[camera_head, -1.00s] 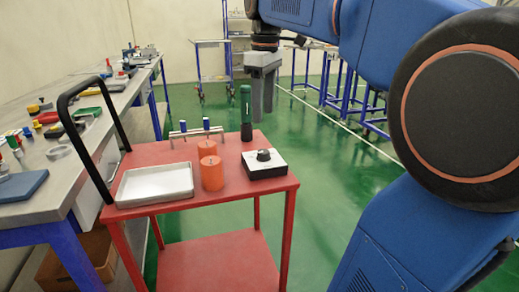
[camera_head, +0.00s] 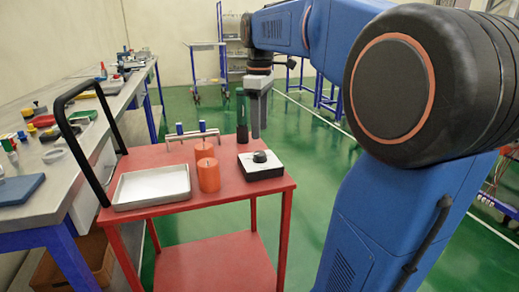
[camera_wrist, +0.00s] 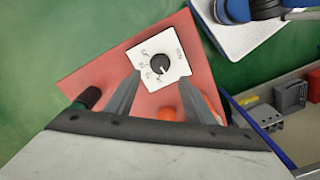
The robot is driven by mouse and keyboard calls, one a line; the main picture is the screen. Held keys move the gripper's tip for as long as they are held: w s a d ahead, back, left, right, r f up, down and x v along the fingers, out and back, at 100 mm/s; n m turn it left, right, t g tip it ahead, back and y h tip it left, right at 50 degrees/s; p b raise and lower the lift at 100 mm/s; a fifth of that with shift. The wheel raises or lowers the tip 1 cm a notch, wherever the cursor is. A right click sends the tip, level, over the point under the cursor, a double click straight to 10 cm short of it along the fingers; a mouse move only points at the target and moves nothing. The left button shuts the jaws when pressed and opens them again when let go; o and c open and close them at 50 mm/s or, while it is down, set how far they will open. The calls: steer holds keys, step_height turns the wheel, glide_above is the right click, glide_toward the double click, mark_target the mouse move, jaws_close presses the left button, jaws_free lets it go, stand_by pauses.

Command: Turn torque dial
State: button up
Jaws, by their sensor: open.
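The torque dial is a round black knob (camera_head: 260,156) on a white square plate (camera_head: 277,162) atop a dark-sided box. It sits at the right of the red cart top. In the wrist view the black knob (camera_wrist: 161,64), with printed marks around it, lies just beyond and between my fingertips. My gripper (camera_head: 255,136) is open and points down, above and apart from the dial. Its fingers (camera_wrist: 160,78) also show in the wrist view, with nothing between them.
A dark green upright handle (camera_head: 242,115) stands close to my gripper. Two orange cylinders (camera_head: 208,174), a metal tray (camera_head: 152,203) and a rail with blue posts (camera_head: 192,136) share the cart (camera_head: 225,192). A cluttered workbench (camera_head: 85,148) stands at the left.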

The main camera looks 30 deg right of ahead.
mark_target(260, 153)
step_height(260, 153, down, 8)
steer(key=shift+f, duration=0.1)
stand_by(0.4)
steer(key=c, duration=1.1)
steer(key=shift+o, duration=0.2)
